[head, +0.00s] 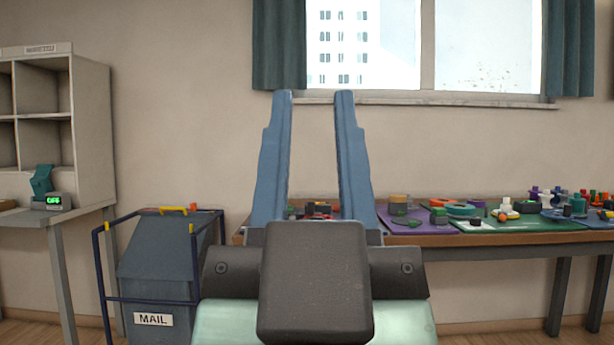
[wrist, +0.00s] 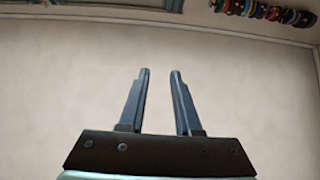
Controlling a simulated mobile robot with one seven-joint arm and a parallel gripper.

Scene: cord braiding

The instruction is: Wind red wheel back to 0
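My gripper (head: 313,96) points up in front of the wall and window in the head view. Its two blue fingers are apart with nothing between the tips. The wrist view also shows my gripper (wrist: 160,72) open and empty against a plain wall. I cannot make out a red wheel for certain. Small red and dark parts (head: 318,208) show between the fingers, on the table far behind, partly hidden by my gripper. No dial or number can be read there.
A long brown table (head: 480,239) at right holds a purple mat (head: 405,222) and many small coloured parts. A grey MAIL bin (head: 158,262) in a blue frame stands at left. Beside it, a side table (head: 30,219) carries a small device (head: 52,202) with a green display.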

